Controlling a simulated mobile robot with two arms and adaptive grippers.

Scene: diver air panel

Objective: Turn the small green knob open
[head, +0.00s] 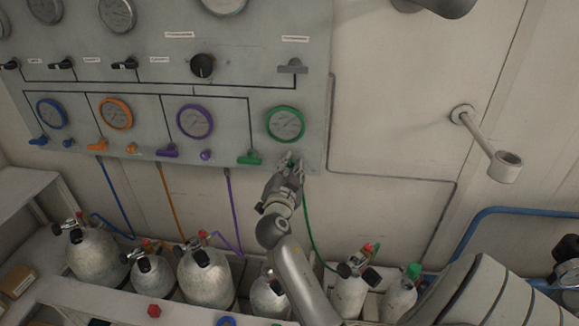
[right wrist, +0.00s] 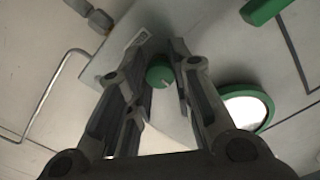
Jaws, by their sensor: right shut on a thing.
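The small green knob (right wrist: 160,75) is on the lower right of the grey panel. In the right wrist view it sits between the two fingers of my right gripper (right wrist: 161,62), near their tips. In the head view my right gripper (head: 291,162) is at the panel's lower edge, shut on the knob, and its fingers mostly cover it. The green-rimmed gauge (head: 285,124) is just above. The larger green handle (head: 249,158) is just left of the gripper. My left gripper does not show.
The panel (head: 240,75) also carries blue, orange and purple gauges with matching handles and small knobs. A green hose (head: 309,222) hangs beside my right arm. Several gas cylinders (head: 207,277) stand below. Bare wall (head: 400,120) lies right of the panel.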

